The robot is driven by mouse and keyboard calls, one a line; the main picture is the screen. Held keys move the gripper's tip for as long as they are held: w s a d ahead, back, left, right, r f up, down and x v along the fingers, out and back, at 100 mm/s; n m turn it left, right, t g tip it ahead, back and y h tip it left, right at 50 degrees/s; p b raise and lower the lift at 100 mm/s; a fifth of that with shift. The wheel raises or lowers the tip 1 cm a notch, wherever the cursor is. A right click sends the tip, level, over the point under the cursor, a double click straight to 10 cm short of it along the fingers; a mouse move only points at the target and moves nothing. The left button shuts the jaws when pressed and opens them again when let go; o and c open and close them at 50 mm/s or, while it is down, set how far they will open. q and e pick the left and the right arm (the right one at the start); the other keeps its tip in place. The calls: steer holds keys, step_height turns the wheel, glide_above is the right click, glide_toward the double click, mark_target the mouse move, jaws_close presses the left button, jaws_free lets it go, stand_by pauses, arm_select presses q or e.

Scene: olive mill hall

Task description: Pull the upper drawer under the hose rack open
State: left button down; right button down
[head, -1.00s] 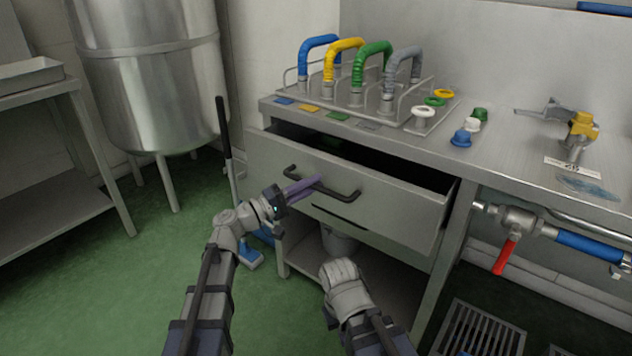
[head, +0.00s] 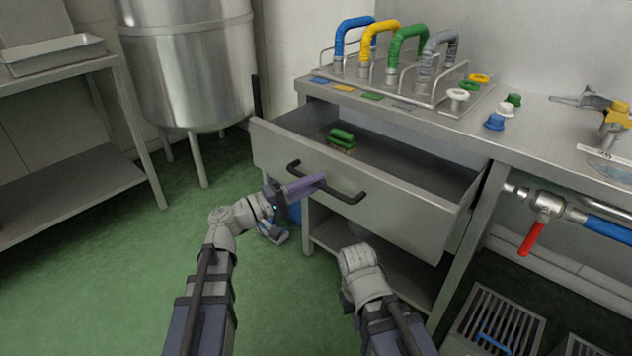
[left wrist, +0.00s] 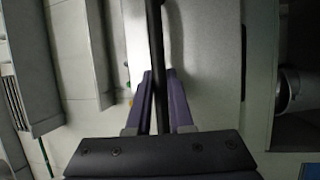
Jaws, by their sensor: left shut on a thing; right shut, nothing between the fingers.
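The upper drawer (head: 400,208) under the hose rack (head: 440,98) stands well out from the cabinet, with its inside showing. My left gripper (head: 318,181) is shut on the dark bar handle (head: 345,194) on its front, near the handle's left part. In the left wrist view the handle (left wrist: 157,60) runs between the purple fingers (left wrist: 160,100). A green-topped brush (head: 342,138) lies inside the drawer at the back left. My right gripper is low in front of the cabinet; its arm (head: 362,275) shows, its fingertips are hidden.
A steel tank (head: 190,70) on legs and a side table (head: 70,190) stand to the left. A pipe with a red valve lever (head: 532,238) is right of the cabinet. A floor grate (head: 495,310) lies below it. Green floor (head: 120,270) is free at left.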

arm_select(q)
steer(key=c, duration=0.8)
jaws_free()
steer(key=b+v, duration=0.1)
steer(key=v, duration=0.6)
steer(key=shift+s+a, duration=0.2)
steer(key=shift+a, duration=0.15)
